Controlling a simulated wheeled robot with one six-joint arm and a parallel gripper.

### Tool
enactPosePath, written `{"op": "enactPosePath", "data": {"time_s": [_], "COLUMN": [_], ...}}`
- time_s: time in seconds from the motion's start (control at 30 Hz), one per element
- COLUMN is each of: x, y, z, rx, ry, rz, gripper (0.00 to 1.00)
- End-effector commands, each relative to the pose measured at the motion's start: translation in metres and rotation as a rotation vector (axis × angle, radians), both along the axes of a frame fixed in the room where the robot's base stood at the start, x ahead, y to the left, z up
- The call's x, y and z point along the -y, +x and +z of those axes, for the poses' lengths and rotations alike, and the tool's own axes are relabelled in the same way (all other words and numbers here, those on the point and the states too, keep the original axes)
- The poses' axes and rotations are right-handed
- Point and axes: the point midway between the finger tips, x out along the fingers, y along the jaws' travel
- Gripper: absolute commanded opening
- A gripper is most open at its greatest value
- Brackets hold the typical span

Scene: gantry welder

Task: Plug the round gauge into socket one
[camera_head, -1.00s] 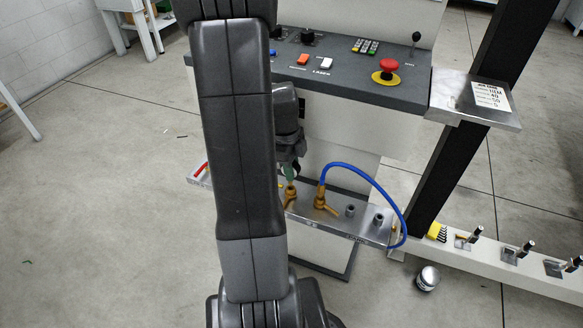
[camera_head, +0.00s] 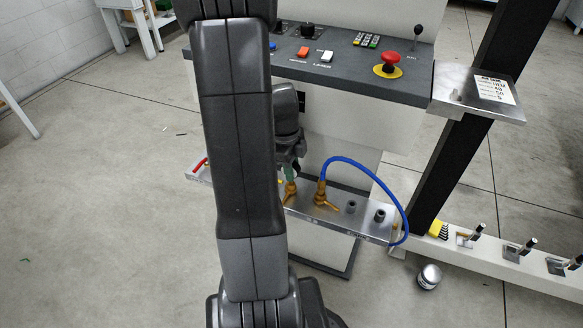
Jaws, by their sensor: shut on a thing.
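My gripper (camera_head: 290,168) is partly hidden behind my own arm, just above the metal shelf (camera_head: 345,229) under the control panel. It is shut on a small greenish piece (camera_head: 290,175); I cannot tell if this is the round gauge. A brass fitting (camera_head: 290,193) stands directly below that piece; whether they touch is unclear. Right of it, a second brass fitting (camera_head: 321,195) carries a blue hose (camera_head: 378,178). Two grey sockets (camera_head: 351,207) and (camera_head: 380,215) stand empty further right. Socket numbers are not readable, and my arm hides the shelf's left part.
The control panel (camera_head: 345,75) with a red button (camera_head: 390,64) overhangs the shelf. A dark post (camera_head: 458,165) and a metal ledge (camera_head: 485,99) stand at right. A silver round object (camera_head: 429,276) is on the floor by the white rail (camera_head: 490,272). The left floor is mostly clear.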

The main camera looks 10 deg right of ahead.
Motion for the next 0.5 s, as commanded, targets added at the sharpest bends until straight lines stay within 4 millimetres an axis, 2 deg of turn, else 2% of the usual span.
{"op": "enactPosePath", "data": {"time_s": [0.5], "x": [0.0], "y": [0.0], "z": [-0.014], "rx": [0.0], "ry": [0.0], "rz": [0.0], "gripper": [0.0]}}
